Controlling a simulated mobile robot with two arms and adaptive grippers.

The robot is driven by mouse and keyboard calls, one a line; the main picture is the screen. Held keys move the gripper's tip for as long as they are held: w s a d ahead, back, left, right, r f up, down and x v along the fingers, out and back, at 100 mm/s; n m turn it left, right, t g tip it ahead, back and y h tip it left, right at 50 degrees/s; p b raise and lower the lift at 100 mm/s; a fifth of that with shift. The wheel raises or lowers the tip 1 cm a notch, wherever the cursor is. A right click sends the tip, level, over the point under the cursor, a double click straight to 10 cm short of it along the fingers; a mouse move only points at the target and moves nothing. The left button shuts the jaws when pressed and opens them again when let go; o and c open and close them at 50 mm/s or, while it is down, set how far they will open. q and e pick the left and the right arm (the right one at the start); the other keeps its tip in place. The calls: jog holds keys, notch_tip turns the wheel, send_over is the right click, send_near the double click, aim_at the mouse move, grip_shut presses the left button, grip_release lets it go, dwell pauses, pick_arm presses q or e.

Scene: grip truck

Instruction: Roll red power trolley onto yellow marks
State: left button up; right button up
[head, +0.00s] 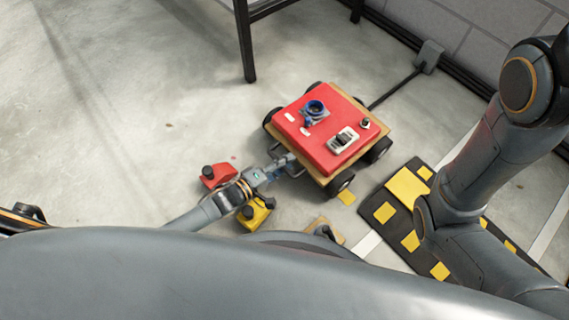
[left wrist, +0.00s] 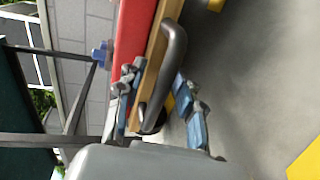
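The red power trolley (head: 322,128) stands on the floor, with a red top, a tan wooden base and black wheels. On top are a blue round fitting (head: 315,109) and a grey switch (head: 342,140). A black mat with yellow marks (head: 385,213) lies on the floor to the trolley's lower right. My left gripper (head: 287,167) is at the trolley's near side. In the left wrist view its open fingers (left wrist: 160,104) stand on either side of the dark curved trolley handle (left wrist: 172,60), with gaps visible. My right gripper is out of view; only my right arm shows.
A red block (head: 216,175) and a yellow block (head: 255,212) with black knobs lie beside my left wrist. A grey box (head: 428,55) at the wall joins the trolley by a dark bar or cable (head: 393,90). A black table leg (head: 245,45) stands behind. Floor at left is clear.

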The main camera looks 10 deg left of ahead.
pick_arm(q)
jog(key=v, duration=1.2)
jog(key=shift+f, duration=0.1)
